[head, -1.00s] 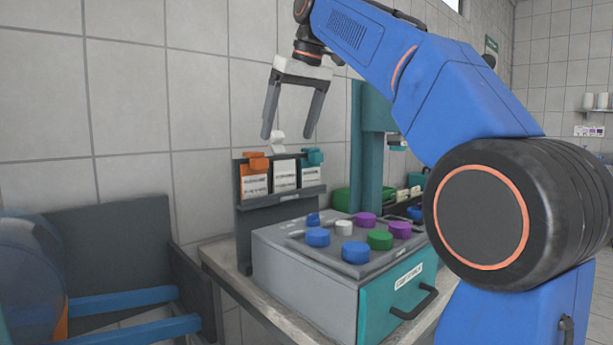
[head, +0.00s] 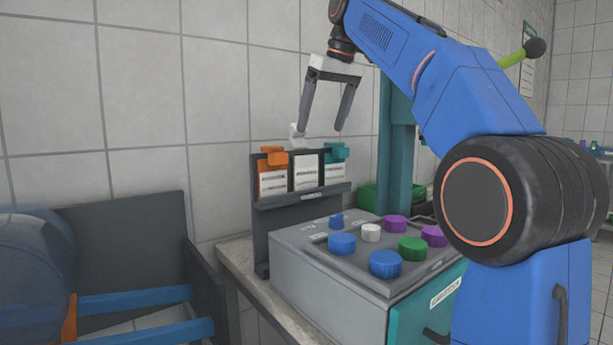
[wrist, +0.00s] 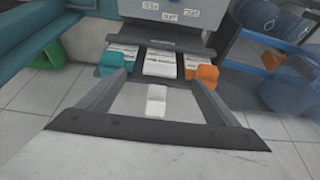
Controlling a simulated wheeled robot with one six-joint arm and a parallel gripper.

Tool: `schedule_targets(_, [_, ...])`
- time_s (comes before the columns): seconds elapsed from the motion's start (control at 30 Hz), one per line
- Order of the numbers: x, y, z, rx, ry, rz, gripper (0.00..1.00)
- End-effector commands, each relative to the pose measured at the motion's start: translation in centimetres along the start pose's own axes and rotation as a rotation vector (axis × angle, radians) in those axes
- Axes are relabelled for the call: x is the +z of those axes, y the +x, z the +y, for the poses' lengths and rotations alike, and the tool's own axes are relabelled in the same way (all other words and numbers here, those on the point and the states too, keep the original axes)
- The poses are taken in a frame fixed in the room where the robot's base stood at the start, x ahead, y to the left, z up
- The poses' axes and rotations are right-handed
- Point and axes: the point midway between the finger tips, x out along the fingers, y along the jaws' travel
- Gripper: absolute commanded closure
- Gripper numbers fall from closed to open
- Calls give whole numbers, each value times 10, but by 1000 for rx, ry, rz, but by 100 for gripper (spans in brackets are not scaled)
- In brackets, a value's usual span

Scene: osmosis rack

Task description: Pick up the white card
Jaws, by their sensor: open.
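The white card (head: 305,173) stands in the middle of a dark rack (head: 262,222), between an orange-topped card (head: 272,182) and a teal-topped card (head: 334,176). Its white clip or tab (head: 297,137) rises above the rack. My gripper (head: 320,132) is open, pointing down just above the rack, with its left finger near the white tab in the head view. In the wrist view the white tab (wrist: 156,101) shows between the two spread fingers, and the white card (wrist: 159,63) lies beyond it. Nothing is held. Contact with the tab cannot be told.
A grey box (head: 318,262) with blue, green, purple and white knobs stands in front of the rack. A teal column (head: 396,150) rises behind it on the right. The tiled wall is close behind the rack. Dark panels with blue bars (head: 140,298) are at the left.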

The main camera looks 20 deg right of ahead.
Motion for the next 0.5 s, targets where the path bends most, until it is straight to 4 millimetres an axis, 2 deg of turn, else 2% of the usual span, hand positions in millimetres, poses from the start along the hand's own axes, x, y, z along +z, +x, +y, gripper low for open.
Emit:
schedule_targets(0.3, [0,51,-1,0,-1,-2,16])
schedule_targets(0.5, [0,63,0,1,-1,0,16])
